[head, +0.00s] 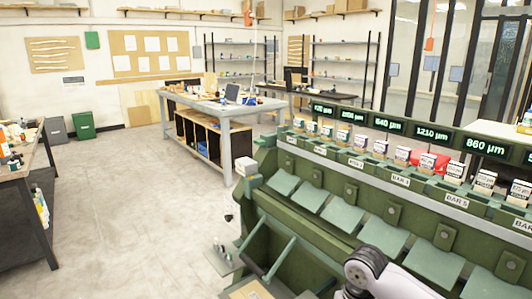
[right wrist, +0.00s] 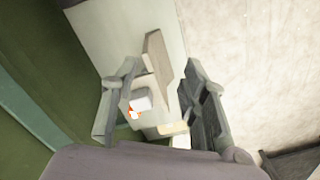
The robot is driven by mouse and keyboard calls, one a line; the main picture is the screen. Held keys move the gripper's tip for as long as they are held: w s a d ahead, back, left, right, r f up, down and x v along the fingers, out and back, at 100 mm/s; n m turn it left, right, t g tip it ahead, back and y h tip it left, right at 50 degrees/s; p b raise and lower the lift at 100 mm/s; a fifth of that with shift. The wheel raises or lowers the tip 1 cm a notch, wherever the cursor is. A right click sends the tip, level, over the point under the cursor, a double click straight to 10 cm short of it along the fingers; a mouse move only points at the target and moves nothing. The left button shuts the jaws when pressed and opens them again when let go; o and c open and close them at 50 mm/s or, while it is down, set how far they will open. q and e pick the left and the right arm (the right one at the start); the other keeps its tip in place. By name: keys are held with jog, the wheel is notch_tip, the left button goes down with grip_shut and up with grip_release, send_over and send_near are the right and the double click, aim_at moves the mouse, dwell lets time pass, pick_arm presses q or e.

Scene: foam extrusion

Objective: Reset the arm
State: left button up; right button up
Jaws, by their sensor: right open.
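My right gripper (right wrist: 160,72) shows in the right wrist view with its two grey fingers spread wide apart. No object is clamped between the fingers. Beyond them is a pale flat surface (right wrist: 110,30) bearing a small white block with an orange mark (right wrist: 142,101) and a brown upright piece (right wrist: 157,60). I cannot tell how far these are from the fingers. In the head view, a part of my arm with a dark joint and a pale link shows at the bottom right, in front of the green machine (head: 330,215). Neither gripper can be made out in the head view.
The green machine has a row of sloping flaps, small labelled boxes and green-lit displays (head: 432,131). A grey workbench (head: 215,106) stands behind it, and a dark table (head: 25,165) stands at the left.

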jog(key=s+a+f+n+t+y, duration=0.25)
jog(key=s+a+f, duration=0.55)
jog(key=s, duration=0.4)
jog(key=s+d+m+t+h, duration=0.1)
jog(key=s+d+m+h, duration=0.1)
jog(key=s+d, duration=0.95)
jog(key=s+a+f+g, duration=0.1)
jog(key=s+f, duration=0.1)
jog(key=f, duration=1.1)
jog(key=s+a+f, duration=0.1)
jog(key=s+f, duration=0.1)
jog(key=f, duration=1.2)
pick_arm(q)
jog(key=shift+w+d+r, duration=0.1)
jog(key=shift+w+r, duration=0.1)
jog(key=shift+w, duration=0.3)
jog(key=shift+w+r, duration=0.15)
jog(key=shift+w, duration=0.35)
pick_arm(e)
jog(key=s+d+f+g, duration=0.1)
jog(key=s+d+f, duration=0.2)
jog(key=s+f, duration=1.1)
jog(key=shift+s+h, duration=0.35)
jog(key=shift+s, duration=0.25)
